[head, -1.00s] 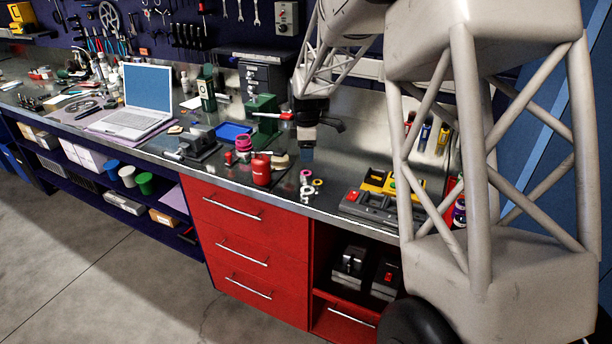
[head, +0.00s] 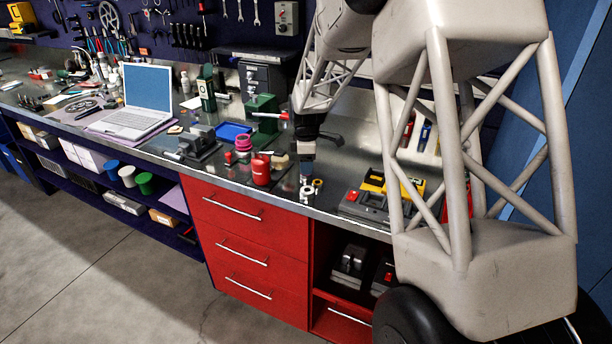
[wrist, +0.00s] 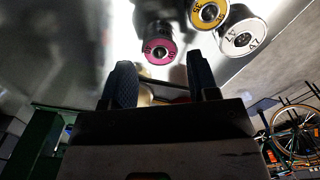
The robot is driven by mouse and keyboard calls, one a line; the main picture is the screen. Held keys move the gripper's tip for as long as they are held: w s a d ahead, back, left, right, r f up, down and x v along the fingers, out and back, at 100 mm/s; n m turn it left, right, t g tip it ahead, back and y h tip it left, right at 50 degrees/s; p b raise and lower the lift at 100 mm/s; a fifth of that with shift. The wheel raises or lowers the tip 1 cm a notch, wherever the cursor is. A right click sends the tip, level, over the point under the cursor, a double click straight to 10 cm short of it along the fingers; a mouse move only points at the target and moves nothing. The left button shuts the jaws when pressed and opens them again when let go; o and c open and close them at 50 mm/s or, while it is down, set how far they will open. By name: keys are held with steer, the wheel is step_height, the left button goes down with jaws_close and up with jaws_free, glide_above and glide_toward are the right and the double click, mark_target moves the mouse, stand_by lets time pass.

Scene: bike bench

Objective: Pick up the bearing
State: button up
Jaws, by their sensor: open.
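Three small round ring-shaped parts with dark centres show in the wrist view: a pink one (wrist: 159,48), a yellow one (wrist: 208,12) and a white one (wrist: 243,37). I cannot tell for sure which is the bearing. In the head view the yellow ring (head: 318,183) and the white ring (head: 307,193) lie on the bench near its front edge; the pink one is hidden there by my gripper (head: 306,174). My gripper points down just behind these rings. In the wrist view its two dark fingers (wrist: 161,75) are apart, with the pink ring nearest, just beyond the fingertips.
A red can (head: 261,171) and a pink-topped jar (head: 243,146) stand left of my gripper. A yellow-and-grey tool case (head: 366,206) lies to the right. A dark vise (head: 200,143), a blue tray (head: 234,131) and a laptop (head: 147,95) are farther left.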

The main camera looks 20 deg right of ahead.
steer(key=shift+f, duration=1.55)
steer(key=shift+c, duration=0.3)
steer(key=c, duration=0.7)
steer(key=shift+o, duration=0.2)
steer(key=shift+r, duration=0.15)
steer(key=shift+r, duration=1.35)
steer(key=shift+s+r, duration=0.2)
steer(key=shift+r, duration=0.15)
steer(key=s, duration=0.5)
steer(key=s+a+r, duration=0.1)
steer(key=s, duration=0.4)
steer(key=s+a, duration=0.1)
steer(key=s, duration=0.4)
steer(key=shift+s+a+r, duration=0.15)
steer(key=shift+s, duration=0.1)
